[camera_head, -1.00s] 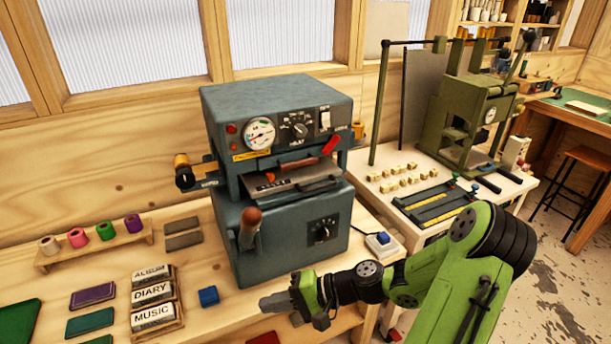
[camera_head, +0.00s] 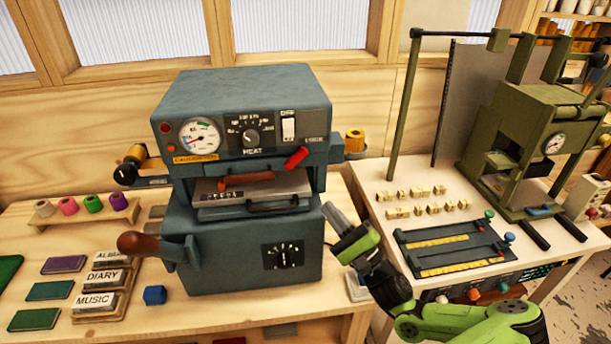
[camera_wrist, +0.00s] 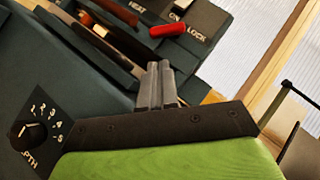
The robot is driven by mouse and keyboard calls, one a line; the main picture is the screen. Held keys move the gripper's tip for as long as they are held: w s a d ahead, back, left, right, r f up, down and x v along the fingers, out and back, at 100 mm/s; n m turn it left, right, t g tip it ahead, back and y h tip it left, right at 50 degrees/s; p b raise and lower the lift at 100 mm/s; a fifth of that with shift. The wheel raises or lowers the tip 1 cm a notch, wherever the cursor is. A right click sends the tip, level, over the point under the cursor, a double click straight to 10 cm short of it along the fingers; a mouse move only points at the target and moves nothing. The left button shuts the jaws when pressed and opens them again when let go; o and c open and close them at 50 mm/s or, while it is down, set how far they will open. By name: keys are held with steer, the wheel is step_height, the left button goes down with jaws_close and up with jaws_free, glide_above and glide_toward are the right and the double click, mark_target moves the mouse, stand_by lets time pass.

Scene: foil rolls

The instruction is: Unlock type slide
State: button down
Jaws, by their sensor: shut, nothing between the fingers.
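The type slide (camera_head: 275,193) is a pale plate with small type and a dark front handle, sitting in the open slot of the grey-blue stamping press (camera_head: 256,225). The lever also shows in the wrist view (camera_wrist: 168,30), just beyond my fingertips. My gripper (camera_head: 338,215) is shut and empty beside the press's right side, below and to the right of the lever, and apart from it. Its grey fingers show together in the wrist view (camera_wrist: 157,82).
A brown-knobbed lever (camera_head: 140,243) sticks out at the press's left front. A depth dial (camera_head: 283,256) is on its lower front. A white table (camera_head: 375,190) with type blocks and a green machine (camera_head: 525,140) stands to the right. Label blocks (camera_head: 100,280) lie at left.

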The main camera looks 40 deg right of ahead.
mark_target(290, 171)
steer(key=x, duration=1)
steer(key=shift+p, duration=0.35)
steer(key=shift+w+a+r+p, duration=0.15)
steer(key=shift+w+a+p, duration=0.4)
steer(key=shift+a+p, duration=0.4)
steer(key=shift+d, duration=0.1)
